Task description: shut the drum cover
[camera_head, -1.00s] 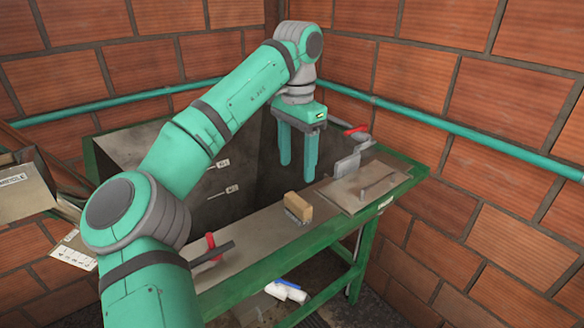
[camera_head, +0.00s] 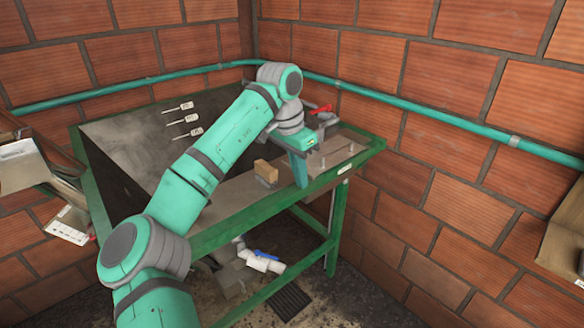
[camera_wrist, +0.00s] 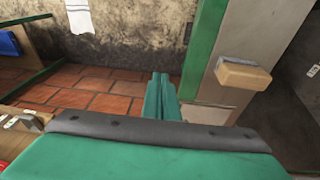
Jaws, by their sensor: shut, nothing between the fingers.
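My gripper (camera_head: 300,182) is shut and empty. It points down over the front edge of the green-framed bench, just right of the wooden block (camera_head: 265,171). In the wrist view its fingers (camera_wrist: 160,78) are together, with the block (camera_wrist: 243,76) to their right, apart from them.
A dark sloped hopper (camera_head: 130,140) fills the bench's left side, with several labelled tags (camera_head: 184,119). A white pipe with a blue valve handle (camera_head: 262,261) is below the bench. Brick walls and a green rail (camera_head: 455,126) close the back. Floor shows in front of the bench.

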